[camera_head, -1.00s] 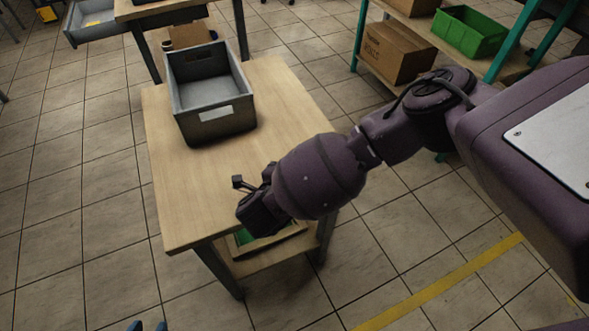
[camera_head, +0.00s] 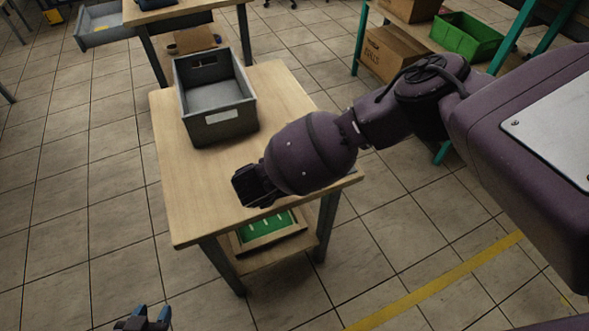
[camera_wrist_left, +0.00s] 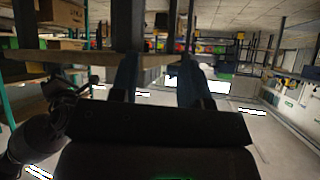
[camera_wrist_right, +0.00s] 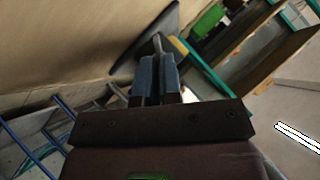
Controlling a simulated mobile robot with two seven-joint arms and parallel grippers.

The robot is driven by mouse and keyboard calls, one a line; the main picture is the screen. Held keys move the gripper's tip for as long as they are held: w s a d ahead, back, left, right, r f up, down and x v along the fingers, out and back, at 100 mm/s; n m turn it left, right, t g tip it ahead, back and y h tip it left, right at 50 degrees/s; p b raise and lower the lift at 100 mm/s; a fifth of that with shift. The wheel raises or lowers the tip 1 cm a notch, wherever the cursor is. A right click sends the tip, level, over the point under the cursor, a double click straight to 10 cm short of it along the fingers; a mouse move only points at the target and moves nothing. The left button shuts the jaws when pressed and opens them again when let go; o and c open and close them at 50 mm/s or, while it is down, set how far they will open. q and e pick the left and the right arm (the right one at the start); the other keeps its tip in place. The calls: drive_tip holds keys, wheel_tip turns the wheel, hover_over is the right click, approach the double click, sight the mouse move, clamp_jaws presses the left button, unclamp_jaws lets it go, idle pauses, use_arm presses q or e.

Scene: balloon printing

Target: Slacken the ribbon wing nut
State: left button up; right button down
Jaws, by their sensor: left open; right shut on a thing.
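I cannot make out a ribbon wing nut for certain in any view. My right gripper (camera_head: 243,188) is at the near right part of the wooden table (camera_head: 190,205), and its fingertips are hidden in the head view. In the right wrist view its blue fingers (camera_wrist_right: 157,70) are close together, shut on a small dark grey piece (camera_wrist_right: 158,44) that I cannot name. My left gripper (camera_head: 145,321) is low at the bottom edge of the head view, away from the table. In the left wrist view its fingers (camera_wrist_left: 158,78) are apart with nothing between them.
A grey bin (camera_head: 221,130) stands at the table's far end. A green-bottomed tray (camera_head: 264,227) is on the shelf below. A cardboard box (camera_head: 395,54) and a green crate (camera_head: 467,36) are on a rack at the back right. The table's left side is clear.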

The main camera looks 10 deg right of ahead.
drive_tip(key=shift+w+d+r+n+g, duration=0.15)
drive_tip(key=shift+w+n+g, duration=0.25)
drive_tip(key=shift+g, duration=0.5)
drive_tip(key=shift+h, duration=0.3)
drive_tip(key=c, duration=1.3)
unclamp_jaws()
drive_tip(key=shift+d, duration=0.1)
drive_tip(key=shift+s, duration=0.1)
